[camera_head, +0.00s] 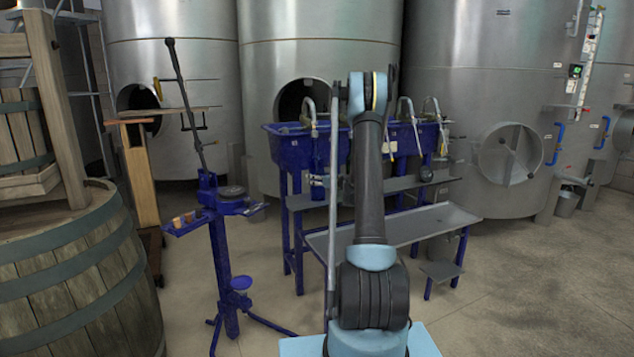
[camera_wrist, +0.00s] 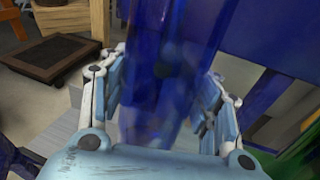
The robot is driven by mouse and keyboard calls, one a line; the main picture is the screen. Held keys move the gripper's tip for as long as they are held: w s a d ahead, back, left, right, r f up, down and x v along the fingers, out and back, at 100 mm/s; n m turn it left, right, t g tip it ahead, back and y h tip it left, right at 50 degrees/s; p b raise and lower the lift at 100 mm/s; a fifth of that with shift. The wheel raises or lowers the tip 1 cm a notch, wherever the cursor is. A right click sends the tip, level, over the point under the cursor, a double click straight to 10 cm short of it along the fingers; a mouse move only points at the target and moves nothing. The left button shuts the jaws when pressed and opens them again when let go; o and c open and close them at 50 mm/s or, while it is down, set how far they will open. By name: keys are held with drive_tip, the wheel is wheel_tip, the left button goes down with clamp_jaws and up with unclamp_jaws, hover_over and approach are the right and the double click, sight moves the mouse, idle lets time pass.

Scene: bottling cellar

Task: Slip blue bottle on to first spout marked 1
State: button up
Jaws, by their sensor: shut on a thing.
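The blue bottle (camera_wrist: 168,45) fills the middle of the wrist view, see-through dark blue and upright or slightly tilted. My gripper (camera_wrist: 165,95) is shut on it, with one finger on each side. In the head view my arm hides the gripper and most or all of the bottle. The blue filling trough (camera_head: 287,150) stands behind my arm, with several curved metal spouts along it. The leftmost visible spout (camera_head: 309,112) is left of my arm. I cannot read the spout numbers, and cannot tell whether the bottle touches a spout.
A grey shelf (camera_head: 440,222) runs low along the filler stand. A blue corking stand (camera_head: 225,265) with a tall lever is to its left. A big wooden barrel (camera_head: 75,285) stands at far left. Steel tanks (camera_head: 320,55) line the back. The floor at right (camera_head: 545,290) is clear.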

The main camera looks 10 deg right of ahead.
drive_tip(key=shift+s+f, duration=0.1)
drive_tip(key=shift+f, duration=0.8)
idle(0.9)
drive_tip(key=o, duration=1.5)
